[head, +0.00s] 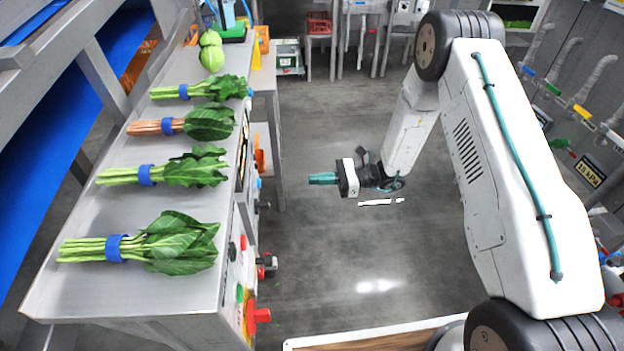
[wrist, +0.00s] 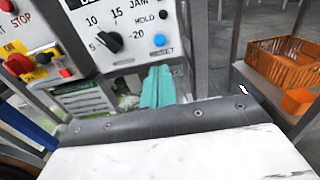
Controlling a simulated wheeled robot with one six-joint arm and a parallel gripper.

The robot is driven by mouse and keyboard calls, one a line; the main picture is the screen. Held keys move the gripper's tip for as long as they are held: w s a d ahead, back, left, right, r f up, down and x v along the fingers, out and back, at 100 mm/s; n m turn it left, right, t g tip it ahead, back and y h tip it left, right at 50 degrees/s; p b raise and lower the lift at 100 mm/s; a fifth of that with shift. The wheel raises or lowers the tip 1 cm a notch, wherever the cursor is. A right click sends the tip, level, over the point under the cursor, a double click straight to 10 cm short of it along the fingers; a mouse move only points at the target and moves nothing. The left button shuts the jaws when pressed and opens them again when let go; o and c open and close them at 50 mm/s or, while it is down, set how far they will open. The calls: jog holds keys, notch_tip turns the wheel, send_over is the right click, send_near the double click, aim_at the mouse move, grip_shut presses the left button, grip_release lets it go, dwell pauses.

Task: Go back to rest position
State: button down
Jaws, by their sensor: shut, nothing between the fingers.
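My gripper (head: 322,179) hangs in the open space to the right of the metal counter, with its teal fingers pointing left. The fingers are closed together with nothing between them. In the wrist view the teal fingers (wrist: 158,86) also show as one closed block, in front of a control panel (wrist: 125,40) with a black knob. My gripper is apart from the counter and from everything on it.
On the counter (head: 65,290) lie several bundles of greens with blue bands, the nearest a leafy bundle (head: 180,243). A green cabbage-like head (head: 211,58) lies farther back. An orange crate (wrist: 285,68) stands at right in the wrist view. The floor (head: 330,250) around my gripper is clear.

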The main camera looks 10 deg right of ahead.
dwell(0.7)
jog(key=s+d+r+n+g+h, duration=0.1)
jog(key=s+r+n+g+h, duration=0.15)
jog(key=s+n+g, duration=0.45)
jog(key=s+d+r+n+t+h, duration=0.2)
jog(key=s+d+r+h, duration=0.3)
jog(key=s+r, duration=0.4)
jog(key=s+d+r+n+t+h, duration=0.3)
jog(key=s+d+r+n+h, duration=0.2)
jog(key=s+r, duration=0.4)
jog(key=s+d+r+n+t+h, duration=0.2)
jog(key=s+d+r+n+h, duration=0.2)
jog(key=s+r, duration=0.5)
notch_tip(320, 180, up, 3)
jog(key=shift+d+f+t+h, duration=0.1)
jog(key=shift+d+t+h, duration=0.3)
jog(key=shift+d+h, duration=0.6)
